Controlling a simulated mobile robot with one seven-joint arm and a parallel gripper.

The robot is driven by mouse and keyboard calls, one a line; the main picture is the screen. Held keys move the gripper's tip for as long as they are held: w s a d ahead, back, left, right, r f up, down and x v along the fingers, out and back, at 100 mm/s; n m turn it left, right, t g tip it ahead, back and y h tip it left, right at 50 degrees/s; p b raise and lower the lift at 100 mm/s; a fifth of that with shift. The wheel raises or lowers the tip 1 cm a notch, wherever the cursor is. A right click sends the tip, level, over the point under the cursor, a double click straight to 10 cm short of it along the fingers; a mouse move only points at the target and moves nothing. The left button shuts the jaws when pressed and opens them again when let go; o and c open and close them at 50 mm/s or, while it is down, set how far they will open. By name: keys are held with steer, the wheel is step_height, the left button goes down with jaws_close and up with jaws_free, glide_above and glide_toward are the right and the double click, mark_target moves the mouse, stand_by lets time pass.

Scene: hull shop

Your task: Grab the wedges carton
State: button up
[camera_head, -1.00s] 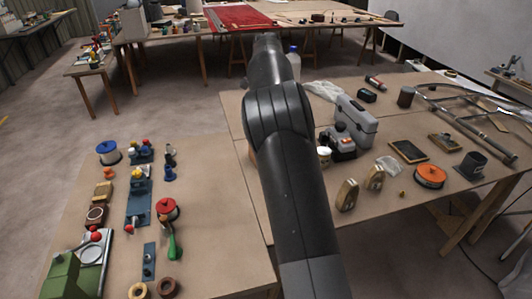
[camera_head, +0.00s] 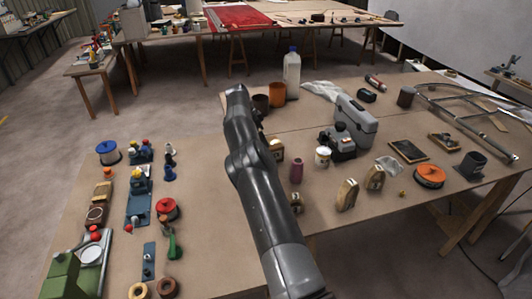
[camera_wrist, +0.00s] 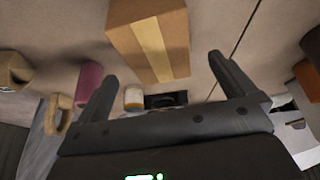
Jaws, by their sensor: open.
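A brown carton with a tan tape strip, which I take for the wedges carton, shows large at the top of the wrist view (camera_wrist: 150,40). In the head view it is a small box (camera_head: 278,152), partly hidden behind my arm. No label on it can be read. My gripper (camera_wrist: 160,72) is open and empty in the wrist view, its two fingers spread and pointing toward the carton. The carton lies beyond the fingertips, roughly between their lines, and looks apart from them. My arm hides the gripper in the head view.
Near the carton are a purple cylinder (camera_head: 296,171), a white pot (camera_head: 322,157) and a wooden block (camera_head: 347,195). Brown cups (camera_head: 277,95) and a white bottle (camera_head: 291,73) stand behind. A grey toolbox (camera_head: 357,123) is to the right.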

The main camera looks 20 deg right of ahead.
steer(key=x, duration=0.8)
steer(key=shift+s+f, duration=0.15)
steer(key=shift+s, duration=0.05)
steer(key=shift+f, duration=0.25)
stand_by(0.4)
steer(key=c, duration=1.1)
steer(key=shift+o, duration=0.2)
steer(key=shift+r, duration=0.1)
